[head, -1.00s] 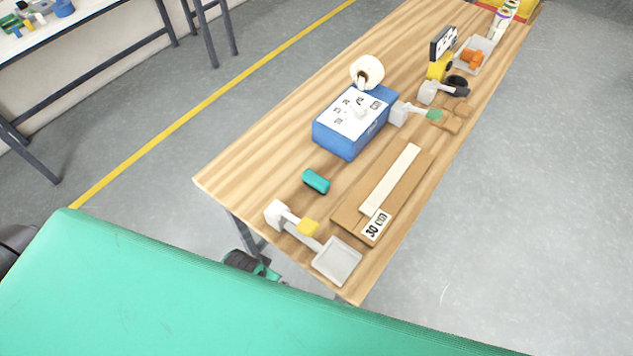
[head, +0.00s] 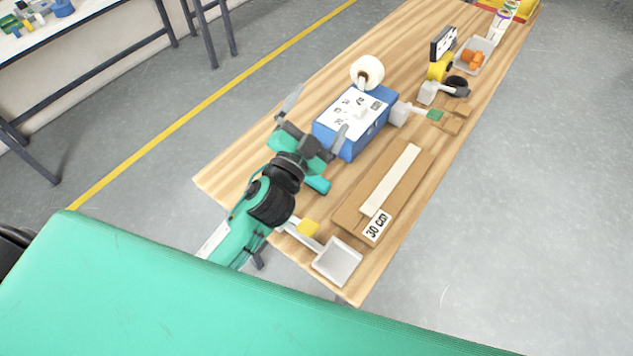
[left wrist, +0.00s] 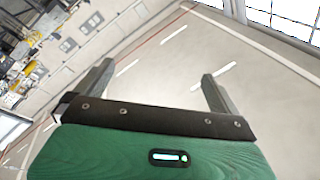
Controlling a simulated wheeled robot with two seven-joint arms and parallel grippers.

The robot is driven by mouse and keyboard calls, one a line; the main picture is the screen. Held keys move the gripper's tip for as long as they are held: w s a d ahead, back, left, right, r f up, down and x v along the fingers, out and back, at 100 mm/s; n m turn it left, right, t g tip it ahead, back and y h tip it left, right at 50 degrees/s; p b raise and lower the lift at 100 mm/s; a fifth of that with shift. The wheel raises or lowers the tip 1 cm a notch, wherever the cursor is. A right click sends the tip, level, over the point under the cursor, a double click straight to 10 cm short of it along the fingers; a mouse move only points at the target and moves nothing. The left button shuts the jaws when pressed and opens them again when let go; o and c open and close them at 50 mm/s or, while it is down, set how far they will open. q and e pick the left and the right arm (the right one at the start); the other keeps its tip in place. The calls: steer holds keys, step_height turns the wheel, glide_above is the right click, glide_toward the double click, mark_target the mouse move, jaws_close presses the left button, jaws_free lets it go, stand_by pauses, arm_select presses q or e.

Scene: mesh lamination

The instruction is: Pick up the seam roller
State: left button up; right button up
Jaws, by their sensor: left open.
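A tool with a black round head (head: 457,85) lies at the far right part of the wooden table, its white block-shaped end (head: 430,93) to the left; it may be the seam roller, but it is too small to be sure. My left gripper (head: 316,119) is open and empty, above the near left part of the table beside the blue box, well short of that tool. In the left wrist view its two fingers (left wrist: 155,85) are spread, with only floor and distant surroundings beyond. My right gripper is not in view.
A cardboard piece with a white strip (head: 392,180), a flat-plate tool (head: 337,262) and a green-tipped tool (head: 434,114) lie nearby. A clear bin (head: 486,48) holds orange items. The far left tabletop is clear.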

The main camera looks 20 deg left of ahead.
arm_select(q)
steer(key=d+r+m+h, duration=0.5)
steer(key=d+m+h, duration=0.3)
steer(key=m+h, duration=0.1)
steer(key=s+d+f+m+g+h, duration=0.25)
steer(key=d+m+g+h, duration=0.55)
steer(key=m+g, duration=0.5)
steer(key=m+g+y, duration=0.7)
steer(key=m+y, duration=0.1)
steer(key=y, duration=1.3)
glide_toward(317, 179)
step_height(317, 179, down, 5)
steer(key=p, duration=0.2)
steer(key=shift+f+p, duration=0.1)
steer(key=shift+p, duration=0.2)
steer(key=shift+a+f+p, duration=0.1)
steer(key=shift+f+p, duration=0.4)
steer(key=f+p, duration=0.1)
steer(key=f, duration=0.2)
steer(key=shift+w+a+f+p, duration=0.1)
steer(key=shift+a+p, duration=0.1)
steer(key=shift+p, duration=0.2)
steer(key=shift+f, duration=0.65)
steer(key=c, duration=1.1)
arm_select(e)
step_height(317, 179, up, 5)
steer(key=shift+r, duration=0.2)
